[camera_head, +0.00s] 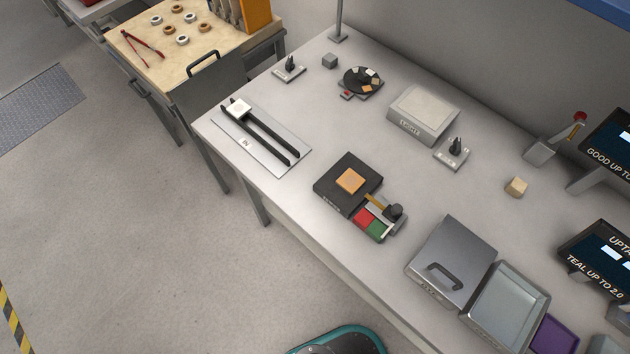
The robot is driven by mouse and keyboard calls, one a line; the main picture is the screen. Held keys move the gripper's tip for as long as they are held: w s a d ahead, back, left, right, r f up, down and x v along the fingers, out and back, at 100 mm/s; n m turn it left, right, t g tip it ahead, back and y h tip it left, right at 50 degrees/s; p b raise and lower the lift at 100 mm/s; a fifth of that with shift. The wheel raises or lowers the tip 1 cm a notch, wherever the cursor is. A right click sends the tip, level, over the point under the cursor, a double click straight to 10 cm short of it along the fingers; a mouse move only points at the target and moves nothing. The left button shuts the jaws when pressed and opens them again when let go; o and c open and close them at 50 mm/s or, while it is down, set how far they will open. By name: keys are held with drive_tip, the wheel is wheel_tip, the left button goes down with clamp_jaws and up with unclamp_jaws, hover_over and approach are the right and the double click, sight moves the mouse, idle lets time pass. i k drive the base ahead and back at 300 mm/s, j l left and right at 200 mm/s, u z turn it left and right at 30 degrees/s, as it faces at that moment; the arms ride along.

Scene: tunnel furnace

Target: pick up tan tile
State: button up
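An orange-tan square tile (350,181) lies flat on top of a black square block (333,196) near the middle of the grey table. A paler tan cube-like piece (516,187) sits alone on the table at the right. Small pale and orange-tan pieces (375,82) lie on a round black dish (352,80) at the back; they are too small to tell apart well. I cannot tell from this view which one is the tan tile. My gripper is not in view.
Beside the black block is a panel with a red (362,218) and a green pad (378,229) and a dark knob (394,211). A slotted plate (292,172), a light box (422,112), a lidded grey box (452,262) and a metal tray (541,300) stand around.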

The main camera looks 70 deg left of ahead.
sight(349, 181)
drive_tip(key=u, duration=2.25)
